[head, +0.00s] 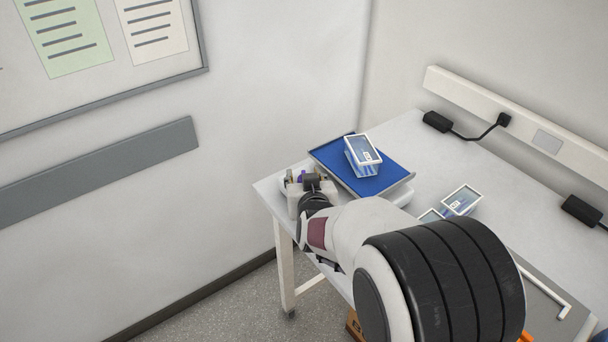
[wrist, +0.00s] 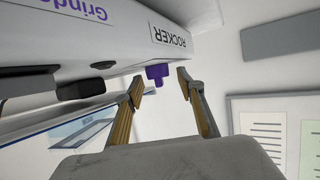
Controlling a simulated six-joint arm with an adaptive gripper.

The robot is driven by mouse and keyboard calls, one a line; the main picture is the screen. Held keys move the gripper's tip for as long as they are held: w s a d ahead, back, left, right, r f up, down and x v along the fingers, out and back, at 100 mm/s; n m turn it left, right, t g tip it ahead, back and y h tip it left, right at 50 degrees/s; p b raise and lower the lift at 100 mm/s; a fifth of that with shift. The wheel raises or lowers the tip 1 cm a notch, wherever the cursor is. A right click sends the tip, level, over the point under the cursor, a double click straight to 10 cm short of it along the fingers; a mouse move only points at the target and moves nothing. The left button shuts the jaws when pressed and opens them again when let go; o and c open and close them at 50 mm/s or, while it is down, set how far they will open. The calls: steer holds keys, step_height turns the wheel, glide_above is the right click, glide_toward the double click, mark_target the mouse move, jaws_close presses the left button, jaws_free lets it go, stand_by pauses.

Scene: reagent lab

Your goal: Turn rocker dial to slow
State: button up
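The rocker's white housing, with a ROCKER label (wrist: 168,33), fills the upper left of the wrist view. A small purple dial (wrist: 157,73) sticks out from its lower edge. My gripper (wrist: 160,84) is open, with one finger on each side of the dial; both fingertips appear apart from it. I cannot read any speed mark or the dial's setting. In the head view the rocker shows as a blue-topped platform (head: 388,180) on the bench, and my gripper (head: 313,184) is at its left side. The dial cannot be made out clearly there.
A clear box (head: 362,155) sits on the blue platform. More boxes (head: 460,200) lie on the bench (head: 420,135) to the right, partly behind my arm. A black power adapter (head: 437,121) lies behind.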

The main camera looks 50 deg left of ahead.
steer(key=shift+w+a+f, duration=0.15)
steer(key=shift+w+a, duration=0.05)
steer(key=shift+a, duration=0.1)
jaws_close()
steer(key=shift+w+a+r+n+g+y, duration=0.15)
steer(key=shift+n+g+y, duration=0.15)
steer(key=shift+n+g, duration=0.25)
steer(key=shift+s+r+n+g+y, duration=0.15)
steer(key=shift+n+g+y, duration=0.15)
steer(key=shift+n+g, duration=0.25)
stand_by(0.4)
steer(key=shift+n+g, duration=0.4)
steer(key=shift+g, duration=0.1)
steer(key=shift+f, duration=0.1)
